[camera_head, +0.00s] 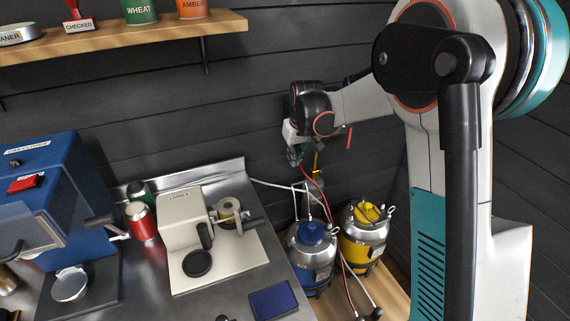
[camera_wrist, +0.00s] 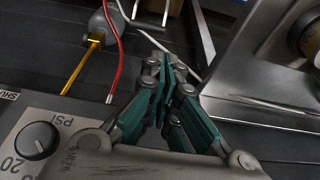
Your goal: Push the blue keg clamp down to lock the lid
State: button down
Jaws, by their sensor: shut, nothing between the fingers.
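I cannot make out the blue clamp in the wrist view.
A yellow keg (camera_head: 364,240) stands right of the blue one. A red hose (camera_head: 318,187) hangs near my gripper. The wrist view shows a PSI dial (camera_wrist: 37,140) and a yellow lever (camera_wrist: 82,65). A cream machine (camera_head: 187,225) and blue machine (camera_head: 50,200) occupy the counter.

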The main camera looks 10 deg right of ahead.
jog(key=w+b+x, duration=0.1)
jog(key=b+x, duration=0.2)
jog(key=x, duration=0.9)
jog(key=shift+r, duration=0.15)
jog(key=shift+w, duration=0.1)
jog(key=shift+s+d+r+t, duration=0.1)
jog(key=shift+s+r+t, duration=0.25)
jog(key=shift+s, duration=0.2)
